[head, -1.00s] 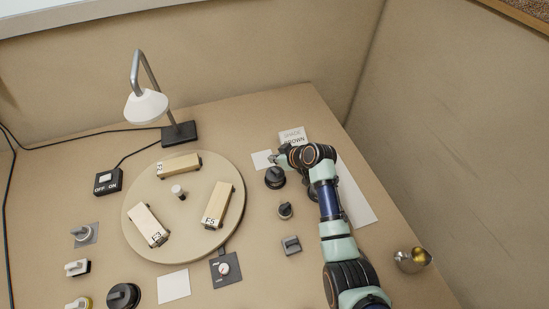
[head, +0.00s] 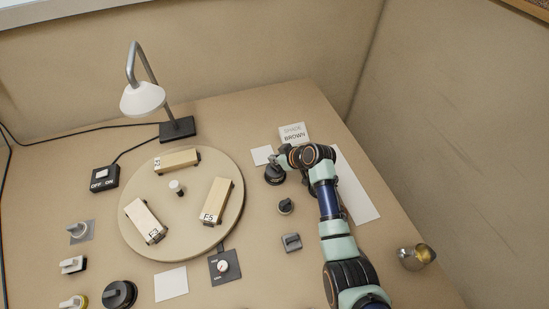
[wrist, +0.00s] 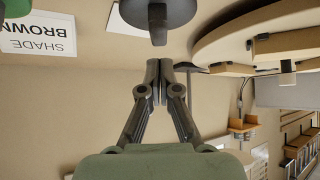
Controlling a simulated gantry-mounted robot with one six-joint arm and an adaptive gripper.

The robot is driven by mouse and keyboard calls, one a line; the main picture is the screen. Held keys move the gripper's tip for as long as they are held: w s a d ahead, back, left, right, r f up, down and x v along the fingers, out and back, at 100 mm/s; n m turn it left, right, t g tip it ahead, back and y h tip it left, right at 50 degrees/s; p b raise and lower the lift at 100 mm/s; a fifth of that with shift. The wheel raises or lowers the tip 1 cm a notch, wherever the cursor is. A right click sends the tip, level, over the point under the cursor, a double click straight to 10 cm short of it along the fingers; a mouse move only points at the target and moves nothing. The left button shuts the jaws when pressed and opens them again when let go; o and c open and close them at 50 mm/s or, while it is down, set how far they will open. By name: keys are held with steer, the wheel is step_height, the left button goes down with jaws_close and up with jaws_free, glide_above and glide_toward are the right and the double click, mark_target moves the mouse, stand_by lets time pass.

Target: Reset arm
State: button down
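My arm reaches in from the lower right in the head view, and my gripper (head: 283,161) is at the back right of the bench, by a dark round knob (head: 274,175). In the wrist view my gripper's (wrist: 160,82) two fingers are together with nothing visible between them. The knob (wrist: 158,14) shows at the top of that view, apart from the fingertips.
A round turntable (head: 190,218) carries several pale blocks. A lamp (head: 143,98) stands behind it. Smaller knobs (head: 285,206) (head: 291,242), a dial plate (head: 223,266) and a metal cup (head: 416,257) are nearer. An OFF/ON switch (head: 103,178) is at left.

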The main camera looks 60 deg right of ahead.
steer(key=shift+f+b, duration=0.45)
steer(key=shift+f, duration=0.3)
steer(key=shift+r, duration=0.1)
steer(key=shift+r+p, duration=3.2)
steer(key=shift+r, duration=0.35)
